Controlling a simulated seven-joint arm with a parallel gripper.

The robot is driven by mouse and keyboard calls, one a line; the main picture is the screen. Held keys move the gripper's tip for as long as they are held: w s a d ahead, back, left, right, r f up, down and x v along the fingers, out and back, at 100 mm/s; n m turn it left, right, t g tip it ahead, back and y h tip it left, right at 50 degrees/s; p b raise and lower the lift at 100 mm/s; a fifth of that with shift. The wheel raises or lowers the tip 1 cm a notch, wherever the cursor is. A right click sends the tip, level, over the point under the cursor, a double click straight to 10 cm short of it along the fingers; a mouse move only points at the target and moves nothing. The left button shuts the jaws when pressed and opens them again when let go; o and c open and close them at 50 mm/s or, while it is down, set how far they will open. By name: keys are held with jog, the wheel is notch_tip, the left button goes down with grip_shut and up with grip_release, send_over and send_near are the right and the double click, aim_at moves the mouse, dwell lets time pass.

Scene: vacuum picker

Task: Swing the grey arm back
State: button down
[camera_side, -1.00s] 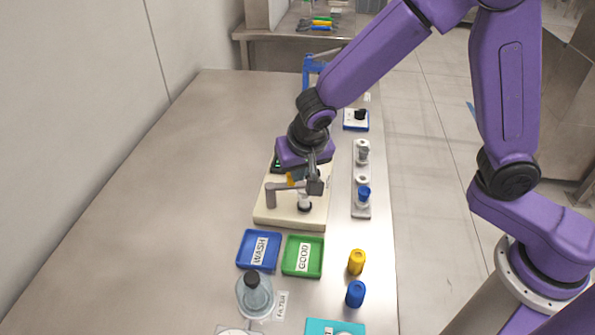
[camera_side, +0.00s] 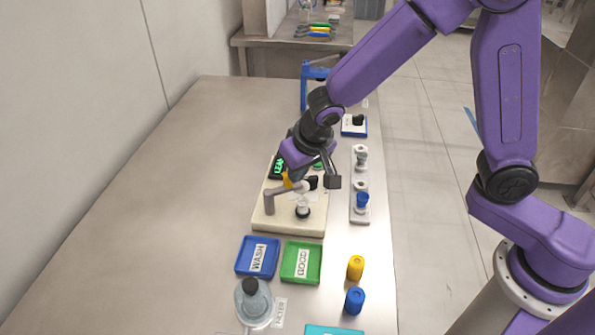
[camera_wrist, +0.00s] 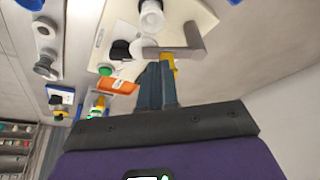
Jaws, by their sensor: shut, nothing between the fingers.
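The grey arm (camera_side: 286,192) stands on a post at the left of a cream base (camera_side: 270,222) and reaches right. It also shows in the wrist view (camera_wrist: 181,50), with its post at the right end. A small white holder (camera_side: 303,210) stands on the base near the arm's free end. My gripper (camera_side: 289,181) is at the arm, on its far side in the side view. In the wrist view its fingers (camera_wrist: 160,72) are shut and empty, with their tips close against the grey arm. I cannot tell whether they touch it.
A bottle (camera_side: 253,301), yellow cylinder (camera_side: 355,268) and blue cylinder (camera_side: 354,300) stand nearby. The left tabletop is clear.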

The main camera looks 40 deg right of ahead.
aim_at(304, 183)
jog(key=shift+w+d+n+y, duration=0.25)
jog(key=shift+w+n+y, duration=0.15)
jog(key=shift+n, duration=0.5)
jog(key=shift+w+d+n+y, duration=0.25)
jog(key=shift+w+n, duration=0.25)
jog(key=shift+n, duration=0.4)
jog(key=shift+w+n+g+y, duration=0.2)
jog(key=shift+w+n+y, duration=0.2)
jog(key=shift+n, duration=0.45)
jog(key=shift+w+n+g+y, duration=0.25)
jog(key=shift+w+n, duration=0.2)
jog(key=shift+n, duration=0.4)
jog(key=shift+w, duration=0.85)
dwell(1.7)
dwell(0.5)
jog(key=s+d, duration=0.2)
jog(key=s, duration=0.1)
jog(key=shift+s+d, duration=0.1)
jog(key=shift+d, duration=0.1)
jog(key=v, duration=1)
jog(key=shift+d, duration=0.15)
